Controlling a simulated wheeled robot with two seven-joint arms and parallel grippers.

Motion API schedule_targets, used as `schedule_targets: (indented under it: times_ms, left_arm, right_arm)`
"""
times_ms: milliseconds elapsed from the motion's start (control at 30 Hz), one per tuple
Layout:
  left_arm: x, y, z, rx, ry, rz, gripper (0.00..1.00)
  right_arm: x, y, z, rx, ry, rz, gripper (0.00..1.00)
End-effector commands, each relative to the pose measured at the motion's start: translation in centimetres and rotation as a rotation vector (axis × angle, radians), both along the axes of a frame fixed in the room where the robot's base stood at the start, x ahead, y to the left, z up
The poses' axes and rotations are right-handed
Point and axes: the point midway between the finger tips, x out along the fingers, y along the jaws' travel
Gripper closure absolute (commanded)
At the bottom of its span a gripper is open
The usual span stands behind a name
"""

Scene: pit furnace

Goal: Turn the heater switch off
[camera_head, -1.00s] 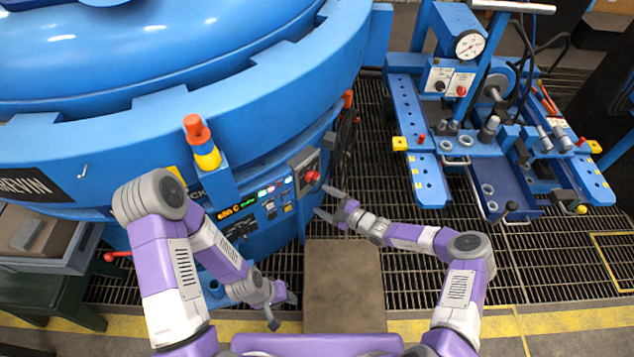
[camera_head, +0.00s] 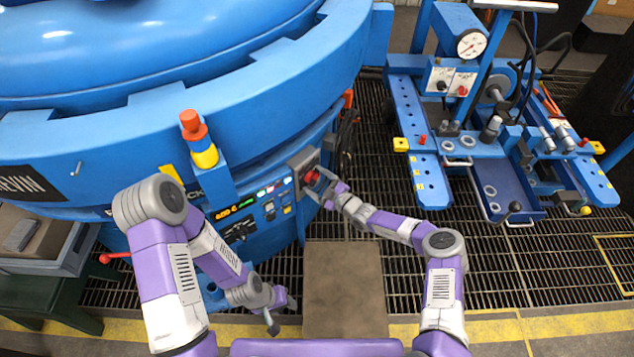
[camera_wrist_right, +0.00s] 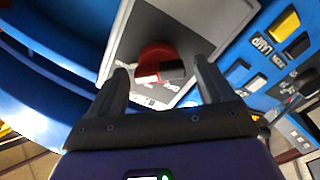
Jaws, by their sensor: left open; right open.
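The heater switch is a red rotary knob (camera_wrist_right: 158,62) on a grey plate (camera_wrist_right: 190,28) in the right wrist view. In the head view the red knob (camera_head: 311,176) shows on the right end of the furnace's control panel (camera_head: 262,205). My right gripper (camera_head: 322,184) is at the knob, partly covering it. In the right wrist view its two fingers (camera_wrist_right: 160,82) are apart, with the knob between and just beyond them; contact cannot be told. My left gripper (camera_head: 279,311) hangs low in front of the furnace, away from the panel, and is open.
The blue furnace (camera_head: 160,60) fills the upper left. A red and yellow beacon (camera_head: 198,140) stands on its edge. A blue machine (camera_head: 470,130) stands at right. Open grating lies between.

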Motion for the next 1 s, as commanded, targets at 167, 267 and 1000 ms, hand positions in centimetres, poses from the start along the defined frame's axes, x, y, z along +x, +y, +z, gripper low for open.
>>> schedule_targets:
  times_ms: [167,267,1000]
  left_arm:
    - [0.0,0.0,0.02,0.0,0.0,0.0,0.57]
    - [0.0,0.0,0.02,0.0,0.0,0.0,0.57]
    - [0.01,0.0,-0.12,0.0,0.0,0.0,0.57]
  right_arm:
    - [-0.01,-0.03,0.01,-0.001,-0.001,0.0,0.33]
    - [-0.02,-0.03,0.01,-0.001,-0.001,0.0,0.48]
    - [-0.07,0.04,-0.05,-0.133,-0.141,0.001,0.75]
